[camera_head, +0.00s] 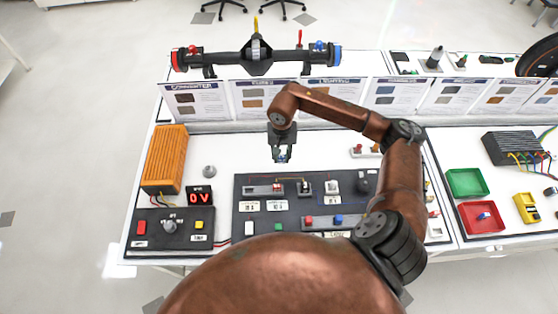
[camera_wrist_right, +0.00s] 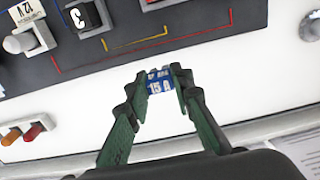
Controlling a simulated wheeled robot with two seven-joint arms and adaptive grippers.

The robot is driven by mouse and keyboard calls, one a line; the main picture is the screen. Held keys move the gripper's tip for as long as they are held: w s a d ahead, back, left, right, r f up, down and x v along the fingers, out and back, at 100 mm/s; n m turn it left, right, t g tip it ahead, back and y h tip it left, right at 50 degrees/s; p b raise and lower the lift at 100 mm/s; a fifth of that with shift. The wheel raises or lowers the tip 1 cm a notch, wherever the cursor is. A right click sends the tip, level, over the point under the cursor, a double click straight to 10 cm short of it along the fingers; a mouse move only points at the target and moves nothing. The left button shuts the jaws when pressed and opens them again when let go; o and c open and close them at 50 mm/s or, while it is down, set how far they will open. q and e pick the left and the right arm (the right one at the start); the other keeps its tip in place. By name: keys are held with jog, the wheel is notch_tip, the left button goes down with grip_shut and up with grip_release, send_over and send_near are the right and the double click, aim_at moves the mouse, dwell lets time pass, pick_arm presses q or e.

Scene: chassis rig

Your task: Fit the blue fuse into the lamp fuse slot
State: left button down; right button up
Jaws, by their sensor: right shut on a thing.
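My right gripper (camera_head: 281,156) is shut on the blue fuse (camera_head: 284,158) and holds it above the white table, just behind the dark panel. I cannot tell which is the lamp fuse slot. The fuse is apart from the panel. My left gripper is not in view.
An orange finned box (camera_head: 165,160) and a red "0 V" display (camera_head: 200,196) stand left of the panel. Green (camera_head: 468,182) and red (camera_head: 482,218) trays lie at the right. Upright information cards stand behind the gripper. My right arm passes over the panel's right side.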

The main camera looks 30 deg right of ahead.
jog(key=w+f, duration=0.2)
jog(key=d+f, duration=0.1)
jog(key=f, duration=0.1)
jog(key=shift+w, duration=0.4)
jog(key=shift+w+f, duration=0.25)
jog(key=shift+f, duration=0.1)
notch_tip(320, 180, down, 3)
jog(key=shift+w+f, duration=0.1)
jog(key=shift+d+f, duration=0.1)
jog(key=shift+f, duration=0.05)
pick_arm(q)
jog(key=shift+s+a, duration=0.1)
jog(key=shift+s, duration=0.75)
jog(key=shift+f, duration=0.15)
pick_arm(e)
jog(key=shift+f, duration=0.2)
jog(key=o, duration=0.9)
jog(key=shift+r, duration=0.15)
jog(key=shift+r, duration=0.1)
